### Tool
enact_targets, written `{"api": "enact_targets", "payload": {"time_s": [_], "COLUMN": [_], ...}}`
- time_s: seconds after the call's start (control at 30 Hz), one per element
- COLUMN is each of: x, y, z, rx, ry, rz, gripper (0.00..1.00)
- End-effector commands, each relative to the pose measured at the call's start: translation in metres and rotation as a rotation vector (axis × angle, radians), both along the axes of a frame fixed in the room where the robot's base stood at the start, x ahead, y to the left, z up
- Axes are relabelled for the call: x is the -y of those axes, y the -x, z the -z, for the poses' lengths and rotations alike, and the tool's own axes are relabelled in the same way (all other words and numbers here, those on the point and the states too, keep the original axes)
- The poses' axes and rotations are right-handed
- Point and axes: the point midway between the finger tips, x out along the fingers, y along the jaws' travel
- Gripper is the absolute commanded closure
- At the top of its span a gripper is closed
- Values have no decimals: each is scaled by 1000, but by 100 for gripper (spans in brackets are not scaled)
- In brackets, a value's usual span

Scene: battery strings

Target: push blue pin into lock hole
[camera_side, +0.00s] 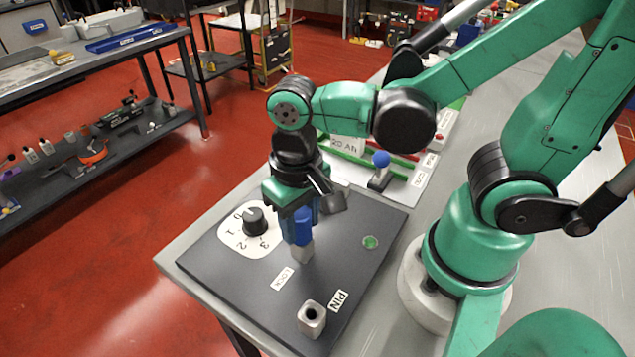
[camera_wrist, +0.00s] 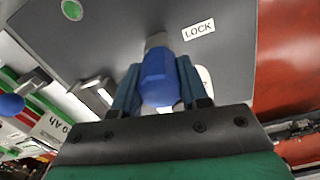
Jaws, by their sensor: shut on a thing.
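The blue pin (camera_side: 303,228) is upright between the fingers of my gripper (camera_side: 297,215), which is shut on it. The grey lock block (camera_side: 301,253) stands directly under the pin, beside the LOCK label (camera_side: 283,279). The blue part appears to meet the top of the block; how deep the pin sits in the lock hole is hidden. In the wrist view the pin (camera_wrist: 157,78) is between both fingers (camera_wrist: 157,95), with the grey block (camera_wrist: 158,41) just beyond it.
An empty holed grey block (camera_side: 312,319) stands by the PIN label (camera_side: 339,301) on the dark panel (camera_side: 225,275). A black dial (camera_side: 254,221) is left of my gripper. A green round button (camera_side: 370,242) is at right. A blue-knobbed lever (camera_side: 380,172) stands behind.

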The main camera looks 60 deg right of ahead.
Motion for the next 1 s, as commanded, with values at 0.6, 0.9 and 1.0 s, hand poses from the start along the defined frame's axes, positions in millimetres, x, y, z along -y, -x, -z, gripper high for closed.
{"api": "enact_targets", "payload": {"time_s": [0.6,0.9,1.0], "x": [0,0,0], "y": [0,0,0], "z": [3,-21,-32], "rx": [0,0,0], "ry": [0,0,0], "rz": [0,0,0], "gripper": [24,24,24]}}
